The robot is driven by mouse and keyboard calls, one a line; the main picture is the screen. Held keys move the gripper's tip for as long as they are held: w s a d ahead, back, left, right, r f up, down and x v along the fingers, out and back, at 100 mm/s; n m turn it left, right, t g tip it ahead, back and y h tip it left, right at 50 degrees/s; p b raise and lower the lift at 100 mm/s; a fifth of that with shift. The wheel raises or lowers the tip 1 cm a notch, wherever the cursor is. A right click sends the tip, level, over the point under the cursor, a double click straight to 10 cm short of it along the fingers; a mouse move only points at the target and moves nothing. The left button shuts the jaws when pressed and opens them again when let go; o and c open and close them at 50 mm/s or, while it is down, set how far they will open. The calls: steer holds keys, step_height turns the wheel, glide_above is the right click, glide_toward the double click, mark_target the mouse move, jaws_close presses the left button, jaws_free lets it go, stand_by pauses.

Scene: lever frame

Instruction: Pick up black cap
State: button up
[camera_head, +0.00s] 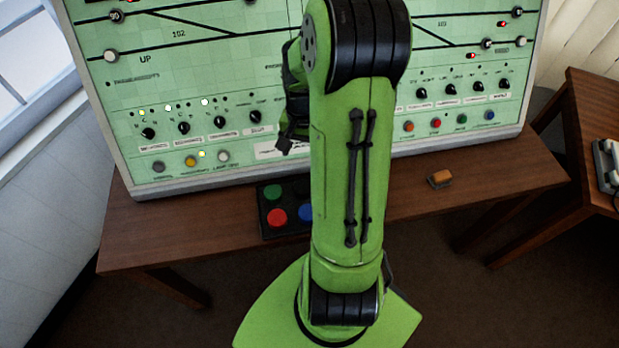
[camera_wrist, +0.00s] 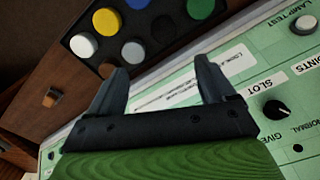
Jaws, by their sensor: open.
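A dark tray (camera_wrist: 148,42) of round caps lies beyond my fingertips in the wrist view. A very dark cap, which looks like the black cap (camera_wrist: 164,28), sits in it among yellow, white, blue, green and grey caps, and is hard to make out against the tray. My gripper (camera_wrist: 160,76) is open and empty, its two fingers apart, short of the tray. In the head view the tray (camera_head: 264,232) shows green, red and blue caps; my arm hides part of it, and I cannot tell the black cap there for sure.
A green control panel (camera_head: 240,85) with knobs and buttons stands at the back of the brown table (camera_head: 160,230), close to my gripper. A small orange-brown block (camera_head: 440,179) lies on the table right of my arm. A side table (camera_head: 580,130) with a pale device (camera_head: 607,165) stands at right.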

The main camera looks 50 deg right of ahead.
mark_target(302, 187)
steer(key=f+b, duration=0.1)
steer(key=f, duration=0.4)
steer(key=f+b, duration=0.2)
steer(key=f, duration=0.3)
steer(key=f+b, duration=0.1)
steer(key=f, duration=0.4)
steer(key=shift+w+a+f, duration=0.3)
steer(key=shift+a, duration=0.05)
steer(key=shift+r, duration=0.1)
steer(key=shift+c, duration=0.5)
steer(key=c, duration=1)
